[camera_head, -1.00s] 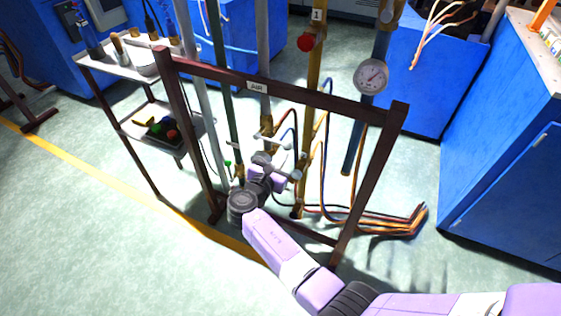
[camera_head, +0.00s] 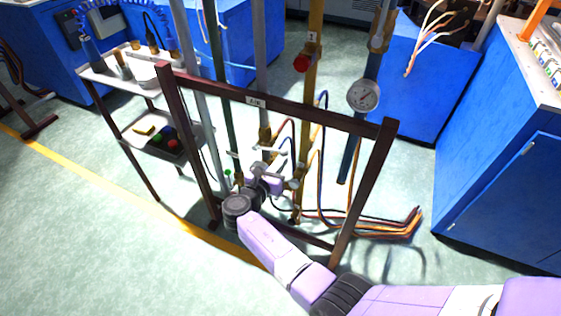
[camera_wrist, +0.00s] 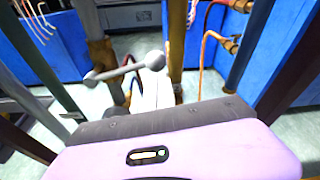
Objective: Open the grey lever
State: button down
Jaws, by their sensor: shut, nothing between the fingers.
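The grey lever (camera_wrist: 125,68) shows in the wrist view as a grey bar with rounded ends. It slopes up to the right across the front of a brass valve (camera_wrist: 102,56) on a grey pipe. My gripper (camera_wrist: 152,80) is shut and empty, with its pale fingers close to the lever's right end. I cannot tell whether they touch. In the head view my gripper (camera_head: 271,180) is low behind the dark frame, among several valve handles. My wrist partly hides the valves there, and the grey lever is hard to single out.
A dark brown frame (camera_head: 320,115) stands in front of the pipes, with my arm reaching past it. A yellow pipe (camera_head: 313,85) with a red knob (camera_head: 302,62) and a gauge (camera_head: 363,96) are to the right. Hoses (camera_head: 375,225) lie near the floor. A trolley (camera_head: 108,74) stands left.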

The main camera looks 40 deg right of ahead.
jog(key=w+a+r+n+g+h+p, duration=0.1)
jog(key=w+a+r+n+g+h, duration=0.1)
jog(key=w+r+n, duration=0.7)
jog(key=shift+a+r, duration=0.6)
jog(key=shift+r, duration=0.05)
jog(key=shift+w+a+r, duration=0.1)
jog(key=shift+w+r, duration=0.05)
jog(key=shift+w, duration=0.05)
dwell(0.5)
jog(key=s+a+p, duration=0.3)
jog(key=s+a, duration=0.3)
jog(key=a, duration=0.4)
jog(key=shift+f, duration=0.3)
jog(key=shift+w, duration=0.1)
dwell(0.4)
